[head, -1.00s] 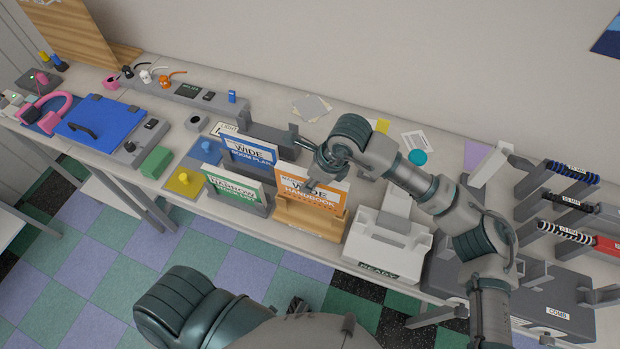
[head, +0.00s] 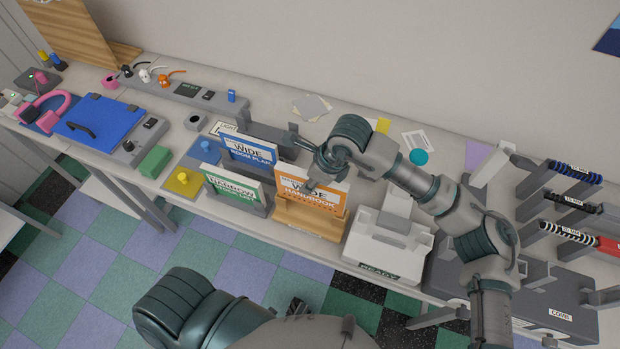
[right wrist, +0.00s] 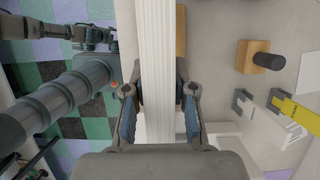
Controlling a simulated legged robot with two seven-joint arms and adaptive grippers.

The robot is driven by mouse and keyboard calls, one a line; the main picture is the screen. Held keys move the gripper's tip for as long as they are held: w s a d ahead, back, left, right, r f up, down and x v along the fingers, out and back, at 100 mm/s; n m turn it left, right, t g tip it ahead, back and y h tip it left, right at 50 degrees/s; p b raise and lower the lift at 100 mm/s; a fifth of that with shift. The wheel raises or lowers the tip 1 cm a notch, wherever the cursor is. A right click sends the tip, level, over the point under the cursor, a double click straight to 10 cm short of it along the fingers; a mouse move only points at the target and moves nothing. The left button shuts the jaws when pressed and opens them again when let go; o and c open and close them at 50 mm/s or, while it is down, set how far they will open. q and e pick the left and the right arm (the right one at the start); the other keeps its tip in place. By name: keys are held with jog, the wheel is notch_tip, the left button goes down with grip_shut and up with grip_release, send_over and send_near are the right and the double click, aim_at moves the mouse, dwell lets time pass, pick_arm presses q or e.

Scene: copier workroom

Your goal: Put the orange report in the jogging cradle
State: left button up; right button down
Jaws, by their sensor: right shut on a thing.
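The orange report (head: 318,190), marked WIDE HANDBOOK, stands upright in the tan wooden holder (head: 308,222), which looks like the jogging cradle. The holder's front hides the report's lower edge, so I cannot tell whether it touches the bottom. My right gripper (head: 326,168) is shut on the orange report near its top. In the right wrist view its white ribbed page edge (right wrist: 157,70) runs between the two fingers of the right gripper (right wrist: 160,120). My left gripper is not clearly seen.
Left of the holder stand a blue WIDE report (head: 248,152) and a green NARROW report (head: 232,186) in grey racks. A white READY tray (head: 385,250) is close on the right. Combs (head: 575,172) lie on grey posts farther right. Loose papers (head: 311,107) lie behind.

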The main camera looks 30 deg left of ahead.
aim_at(310, 196)
pick_arm(q)
jog(key=shift+s+f+b, duration=0.25)
jog(key=shift+f+b, duration=0.4)
jog(key=shift+f, duration=0.1)
jog(key=shift+s+f+b, duration=0.2)
jog(key=shift+f+b, duration=0.45)
jog(key=shift+f, duration=0.05)
pick_arm(e)
jog(key=shift+f, duration=1.75)
pick_arm(q)
jog(key=shift+s+a+f+b, duration=0.15)
jog(key=shift+s+f+b, duration=0.2)
jog(key=shift+f+b, duration=0.25)
pick_arm(e)
jog(key=shift+f, duration=0.75)
pick_arm(q)
jog(key=shift+s+f+b, duration=0.25)
jog(key=shift+f+b, duration=0.5)
jog(key=shift+f, duration=0.05)
pick_arm(e)
jog(key=shift+f, duration=1.15)
jog(key=c, duration=0.9)
grip_release()
jog(key=shift+o, duration=0.2)
jog(key=v, duration=0.7)
jog(key=shift+r, duration=0.4)
jog(key=shift+d, duration=0.15)
